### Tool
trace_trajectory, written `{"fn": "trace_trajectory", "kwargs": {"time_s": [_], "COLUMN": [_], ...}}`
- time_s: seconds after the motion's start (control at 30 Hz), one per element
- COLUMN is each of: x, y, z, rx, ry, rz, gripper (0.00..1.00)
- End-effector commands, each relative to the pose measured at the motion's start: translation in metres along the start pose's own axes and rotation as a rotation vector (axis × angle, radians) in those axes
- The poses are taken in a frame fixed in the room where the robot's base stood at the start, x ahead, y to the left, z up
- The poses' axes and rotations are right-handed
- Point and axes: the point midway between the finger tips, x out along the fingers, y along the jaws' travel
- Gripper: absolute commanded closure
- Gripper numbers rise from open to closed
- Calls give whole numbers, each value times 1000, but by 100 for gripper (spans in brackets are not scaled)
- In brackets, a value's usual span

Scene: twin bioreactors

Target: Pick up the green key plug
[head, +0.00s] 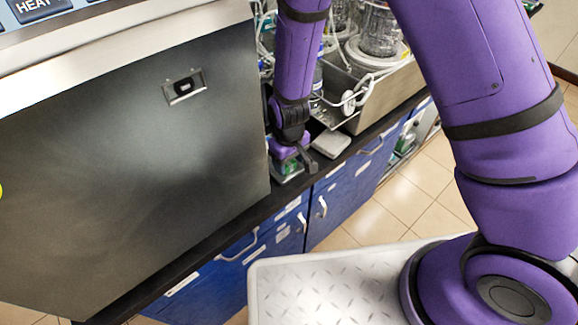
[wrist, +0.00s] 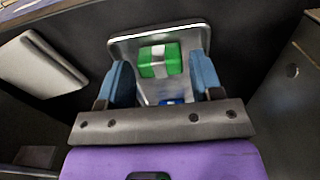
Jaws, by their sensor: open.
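The green key plug (wrist: 160,61) is a green block with a pale band across it. It lies in a small metal tray (wrist: 121,42) in the wrist view. My gripper (wrist: 163,82) is open, with one blue-padded finger at each side of the tray area and the plug seen between them, toward the fingertips. I cannot tell whether the fingers touch anything. In the head view my gripper (head: 294,158) points down over the bench edge, and a bit of green shows below it. A small blue thing (wrist: 171,102) in the tray is partly hidden by my gripper.
A pale flat box (head: 331,144) lies on the dark bench right of my gripper; it shows at left in the wrist view (wrist: 42,64). A large grey metal cabinet (head: 130,160) stands close on the left. Glass vessels (head: 378,32) and tubing stand behind. Blue drawers (head: 345,190) are below.

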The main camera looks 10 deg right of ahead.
Motion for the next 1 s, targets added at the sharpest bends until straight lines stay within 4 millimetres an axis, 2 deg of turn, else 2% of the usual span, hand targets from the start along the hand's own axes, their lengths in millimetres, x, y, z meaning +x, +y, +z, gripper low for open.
{"fn": "trace_trajectory", "kwargs": {"time_s": [0.13,0.43,0.6,1.0], "x": [14,16,16,13], "y": [0,0,0,1], "z": [0,0,0,-1], "rx": [-1,-1,-1,0], "ry": [-1,1,1,1], "rz": [0,0,0,0], "gripper": [40,40,77,78]}}
